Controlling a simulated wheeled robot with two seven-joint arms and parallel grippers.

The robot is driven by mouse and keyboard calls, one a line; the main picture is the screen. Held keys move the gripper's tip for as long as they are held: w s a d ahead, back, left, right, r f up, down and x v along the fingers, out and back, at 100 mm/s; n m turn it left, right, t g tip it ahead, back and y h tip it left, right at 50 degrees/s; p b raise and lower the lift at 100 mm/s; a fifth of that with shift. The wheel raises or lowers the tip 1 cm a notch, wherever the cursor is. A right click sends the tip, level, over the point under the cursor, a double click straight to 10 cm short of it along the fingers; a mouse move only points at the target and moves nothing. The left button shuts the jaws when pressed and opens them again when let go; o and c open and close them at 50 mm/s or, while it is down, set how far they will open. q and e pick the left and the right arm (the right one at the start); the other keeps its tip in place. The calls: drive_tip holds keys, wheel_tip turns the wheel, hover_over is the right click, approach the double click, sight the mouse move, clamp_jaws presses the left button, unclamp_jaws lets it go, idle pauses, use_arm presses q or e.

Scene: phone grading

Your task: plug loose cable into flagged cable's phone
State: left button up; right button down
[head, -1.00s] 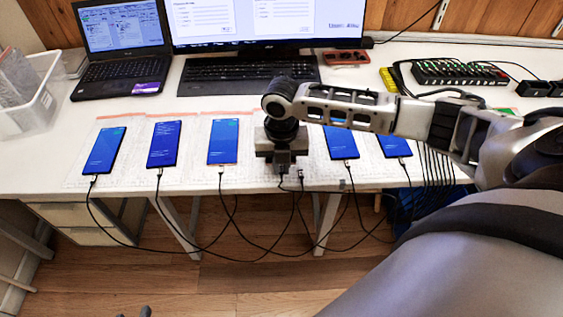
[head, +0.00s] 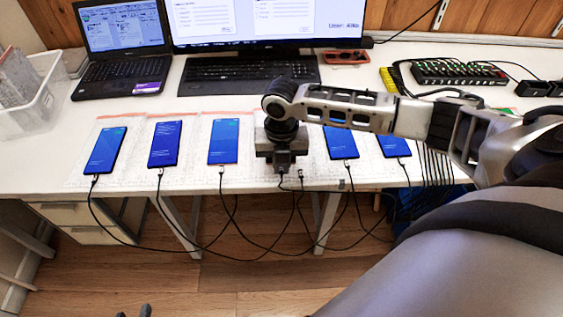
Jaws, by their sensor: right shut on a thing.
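My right gripper (head: 283,165) points down at the table's front edge, in the gap in the phone row. It is shut on a cable's plug end, mostly hidden by the gripper; a black cable (head: 281,187) hangs below it. Just to the right, another cable end (head: 301,174) stands at the edge with no phone visible at it. Any phone under the gripper is hidden. Phones with blue screens lie on both sides, such as one to the left (head: 223,142) and one to the right (head: 341,143), each with a cable at its near end. I cannot make out a flag. Only the tips of my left gripper (head: 133,313) show, apart, at the bottom edge.
A keyboard (head: 250,67), monitor (head: 268,20) and laptop (head: 122,45) stand behind the phones. A white bin (head: 35,110) is at the left. A green-lit hub (head: 458,72) is at back right. Cables loop below the table edge. My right arm covers the right side.

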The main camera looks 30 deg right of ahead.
sight(282, 172)
idle(0.9)
drive_tip(key=c, duration=1.4)
unclamp_jaws()
drive_tip(key=shift+c, duration=0.2)
drive_tip(key=shift+r+p, duration=0.1)
drive_tip(key=shift+p, duration=0.2)
drive_tip(key=shift+s+a+r+p, duration=0.1)
drive_tip(key=shift+s+r+p, duration=0.1)
drive_tip(key=shift+r+p, duration=1.15)
drive_tip(key=shift+s+a+r+p, duration=0.1)
drive_tip(key=shift+s+r+p, duration=0.1)
drive_tip(key=shift+r+p, duration=1.1)
drive_tip(key=shift+f, duration=0.25)
